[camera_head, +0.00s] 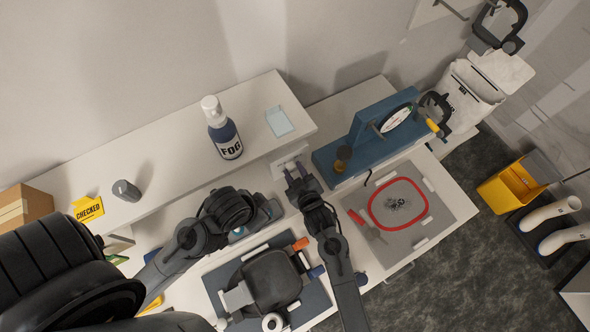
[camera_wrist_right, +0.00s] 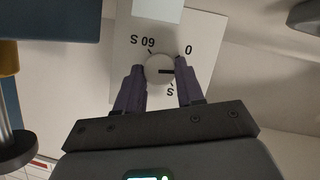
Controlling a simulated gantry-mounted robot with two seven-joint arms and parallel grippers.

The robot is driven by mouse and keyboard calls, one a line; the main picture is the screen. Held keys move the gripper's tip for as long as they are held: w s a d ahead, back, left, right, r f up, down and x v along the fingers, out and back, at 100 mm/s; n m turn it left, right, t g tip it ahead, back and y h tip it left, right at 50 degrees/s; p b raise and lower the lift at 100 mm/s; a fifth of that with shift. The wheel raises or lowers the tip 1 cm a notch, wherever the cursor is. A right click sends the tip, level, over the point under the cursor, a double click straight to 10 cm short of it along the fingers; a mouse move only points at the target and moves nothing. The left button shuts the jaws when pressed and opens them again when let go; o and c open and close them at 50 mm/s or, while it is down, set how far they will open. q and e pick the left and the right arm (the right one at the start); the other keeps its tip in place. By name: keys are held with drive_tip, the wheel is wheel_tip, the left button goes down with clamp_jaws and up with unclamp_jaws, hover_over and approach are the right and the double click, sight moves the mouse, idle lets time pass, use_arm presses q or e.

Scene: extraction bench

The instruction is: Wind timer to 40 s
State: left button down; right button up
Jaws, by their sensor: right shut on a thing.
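The timer (camera_wrist_right: 207,48) is a white square plate with a round white knob (camera_wrist_right: 153,63). In the right wrist view its print is upside down: "60 S" at the upper left, "0" at the upper right, and part of another mark below the knob. The knob's dark pointer line points right in that picture. My right gripper (camera_wrist_right: 159,70) has its purple fingers on both sides of the knob, shut on it. In the head view the right gripper (camera_head: 297,173) is at the shelf's front face, where the timer plate (camera_head: 283,163) partly shows. My left arm reaches in, but its fingertips are not clear.
A FOG bottle (camera_head: 224,138) and a light blue pad (camera_head: 279,121) stand on the white shelf (camera_head: 160,150) above. A blue stand with a dial (camera_head: 394,118) is to the right. A grey mat with a red ring (camera_head: 427,207) lies at the lower right.

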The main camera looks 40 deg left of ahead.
drive_tip(key=o, duration=1)
drive_tip(key=shift+o, duration=0.2)
drive_tip(key=shift+d, duration=0.1)
drive_tip(key=v, duration=1)
drive_tip(key=shift+s+d+r+b, duration=0.2)
drive_tip(key=shift+d+b, duration=0.05)
drive_tip(key=shift+b, duration=0.2)
